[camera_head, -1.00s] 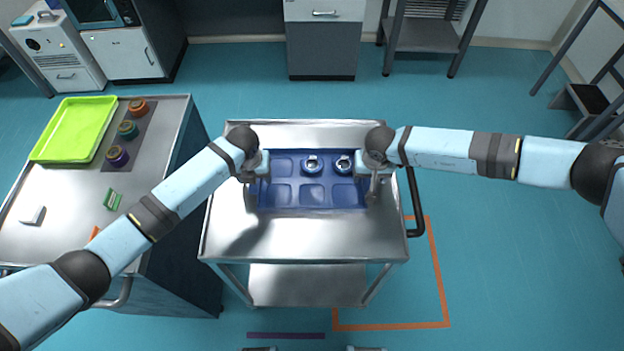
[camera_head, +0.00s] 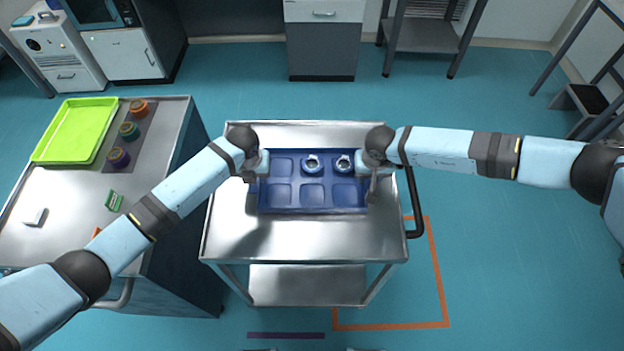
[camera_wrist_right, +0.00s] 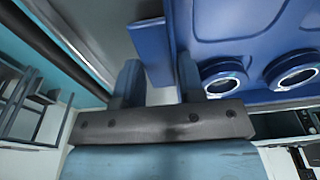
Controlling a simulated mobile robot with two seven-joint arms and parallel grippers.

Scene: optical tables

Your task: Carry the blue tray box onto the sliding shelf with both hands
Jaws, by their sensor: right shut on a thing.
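The blue tray box (camera_head: 312,195) is at the top of a steel cart (camera_head: 300,240), with compartments in two rows. Two round white-and-blue pieces (camera_head: 313,164) sit in its back row, middle and right. My right gripper (camera_head: 372,186) is at the tray's right end; in the right wrist view its fingers (camera_wrist_right: 160,85) are shut on the tray's blue end piece (camera_wrist_right: 148,45). My left gripper (camera_head: 250,178) is at the tray's left end; its fingers are too small and hidden to read. I cannot tell whether the tray touches the cart top. No sliding shelf is clearly identifiable.
A side table (camera_head: 60,205) on the left holds a green tray (camera_head: 75,130), several coloured round pieces and small items. The cart has a black handle (camera_head: 414,205) on its right. Cabinets stand at the back. The floor (camera_head: 510,250) to the right is open.

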